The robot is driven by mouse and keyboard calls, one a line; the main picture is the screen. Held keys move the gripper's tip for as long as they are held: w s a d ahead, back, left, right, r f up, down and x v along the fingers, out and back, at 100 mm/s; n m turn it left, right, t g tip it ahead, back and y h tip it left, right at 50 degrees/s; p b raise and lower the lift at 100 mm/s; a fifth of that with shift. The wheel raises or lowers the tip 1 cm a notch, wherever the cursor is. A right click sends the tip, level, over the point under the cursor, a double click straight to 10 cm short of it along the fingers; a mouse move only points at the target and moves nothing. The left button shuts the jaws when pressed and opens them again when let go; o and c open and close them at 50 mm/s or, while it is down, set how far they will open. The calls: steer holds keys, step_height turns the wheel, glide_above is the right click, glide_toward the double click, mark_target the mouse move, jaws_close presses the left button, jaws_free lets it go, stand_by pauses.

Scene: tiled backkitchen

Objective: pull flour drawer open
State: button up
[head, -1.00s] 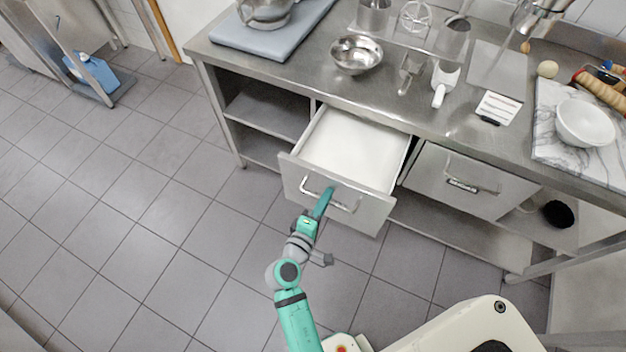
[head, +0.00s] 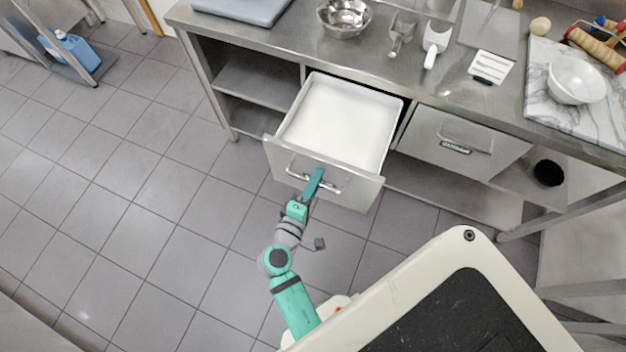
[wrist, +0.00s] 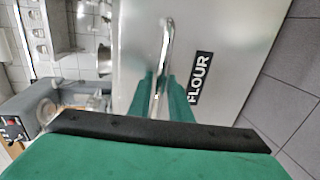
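The flour drawer (head: 361,192) is pulled well out from under the steel counter. Its white inside (head: 340,122) looks empty. Its front carries a bar handle (head: 297,173), and the wrist view shows a black FLOUR label (wrist: 201,77) beside the handle (wrist: 163,60). My green gripper (head: 318,177) is at the middle of the handle. In the wrist view its fingers (wrist: 160,98) lie on both sides of the bar and look closed around it. The fingertips are partly hidden behind the bar.
A second drawer (head: 440,143) to the right is shut. Open shelves (head: 262,84) are at the left. The counter (head: 420,83) holds a steel bowl (head: 344,18), scoops, a card and a marble board with a white bowl (head: 577,80). The tiled floor (head: 140,200) is clear at the left.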

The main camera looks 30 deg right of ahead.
steer(key=shift+a, duration=0.15)
steer(key=shift+a, duration=0.2)
steer(key=v, duration=1)
steer(key=shift+s, duration=0.15)
steer(key=shift+s, duration=0.1)
